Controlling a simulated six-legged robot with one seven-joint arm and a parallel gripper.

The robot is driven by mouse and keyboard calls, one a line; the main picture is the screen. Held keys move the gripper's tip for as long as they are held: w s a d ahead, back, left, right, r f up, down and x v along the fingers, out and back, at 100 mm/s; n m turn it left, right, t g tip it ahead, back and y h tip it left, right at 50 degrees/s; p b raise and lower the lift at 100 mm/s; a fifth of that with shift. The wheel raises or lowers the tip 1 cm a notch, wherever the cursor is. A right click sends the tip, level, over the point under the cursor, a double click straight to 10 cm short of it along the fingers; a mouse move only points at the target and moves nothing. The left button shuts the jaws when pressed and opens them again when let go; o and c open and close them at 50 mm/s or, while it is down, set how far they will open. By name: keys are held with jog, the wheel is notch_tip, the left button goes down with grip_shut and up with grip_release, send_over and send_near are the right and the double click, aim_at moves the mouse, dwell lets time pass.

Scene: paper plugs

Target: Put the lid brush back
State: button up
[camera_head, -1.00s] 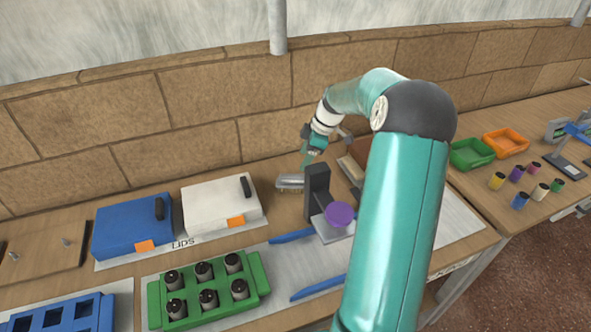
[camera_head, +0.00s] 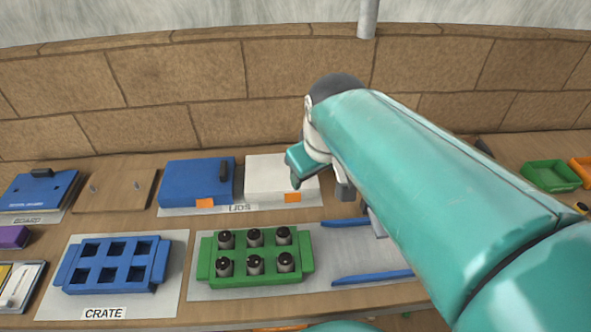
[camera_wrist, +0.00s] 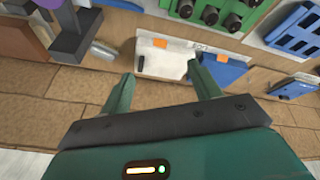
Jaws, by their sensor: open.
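My gripper (camera_wrist: 160,69) is open and empty in the wrist view, its two green fingers apart. A small grey object (camera_wrist: 104,53) lies beside the dark stand in the wrist view; I cannot tell whether it is the lid brush. It is left of the fingers and apart from them. The white lid (camera_head: 268,177) and the blue lid (camera_head: 190,184), each with an orange tab, lie side by side at the LIDS label (camera_head: 240,208). In the head view my wrist is above the white lid's right side, and my arm hides the bench behind it.
A green rack (camera_head: 207,262) holds several dark-topped plugs in front of the lids. A blue crate (camera_head: 75,270) is at left. Blue rails (camera_head: 372,277) lie right of the rack. The dark stand (camera_wrist: 75,35) is left in the wrist view. A stone wall (camera_head: 150,95) bounds the back.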

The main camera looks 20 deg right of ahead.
jog(key=s+a+m+t, duration=0.1)
jog(key=s+a+m, duration=0.1)
jog(key=s, duration=0.5)
jog(key=shift+a+f+y, duration=0.3)
jog(key=shift+a+f, duration=0.1)
jog(key=shift+a, duration=0.15)
